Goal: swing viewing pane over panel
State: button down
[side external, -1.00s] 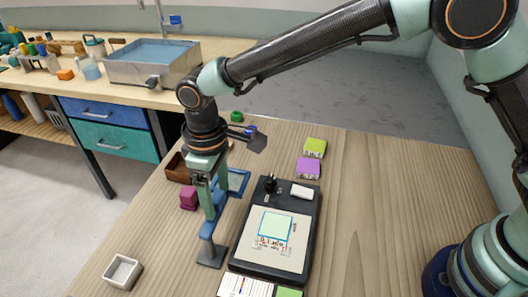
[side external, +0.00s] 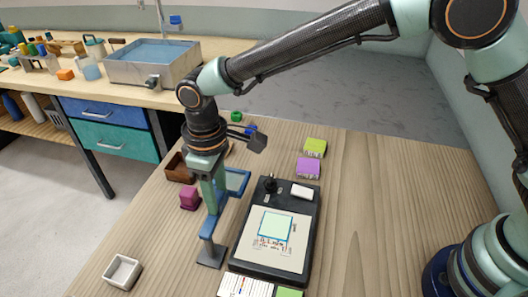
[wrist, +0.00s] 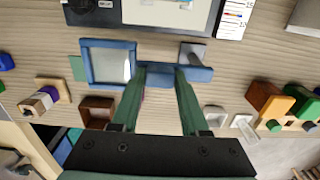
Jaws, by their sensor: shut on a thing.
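The viewing pane (side external: 237,182) is a blue-framed clear square, beside the panel's far left part; it also shows in the wrist view (wrist: 108,65). A blue arm joins it to a grey-footed stand (side external: 210,257). The panel (side external: 270,250) is a black unit with a pale face, a cyan-outlined square and small print; its edge shows at the top of the wrist view (wrist: 170,12). The pane is not over the panel. My gripper (wrist: 161,73) is shut on the blue arm between pane and stand. The exact contact is partly hidden in the side view.
A black knob (side external: 270,184) and a white block (side external: 302,191) are at the panel's far end. A magenta block (side external: 190,199), brown box (side external: 178,168) and white dish (side external: 122,271) lie left. Purple (side external: 308,168) and green (side external: 315,147) blocks lie beyond. The table right of the panel is clear.

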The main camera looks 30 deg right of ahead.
jog(key=shift+s+r, duration=0.1)
jog(key=shift+r, duration=0.05)
dwell(0.8)
jog(key=s+m, duration=0.1)
jog(key=m, duration=0.1)
jog(key=s+d+m, duration=0.1)
jog(key=m, duration=0.2)
jog(key=s+m, duration=0.1)
jog(key=m, duration=0.2)
jog(key=shift+s+d, duration=0.35)
jog(key=shift+s, duration=0.05)
jog(key=shift+s+a+m, duration=0.1)
jog(key=shift+s+m, duration=0.4)
jog(key=shift+m, duration=0.5)
jog(key=shift+s+m, duration=0.5)
jog(key=shift+m, duration=0.5)
jog(key=shift+c, duration=2)
grip_release()
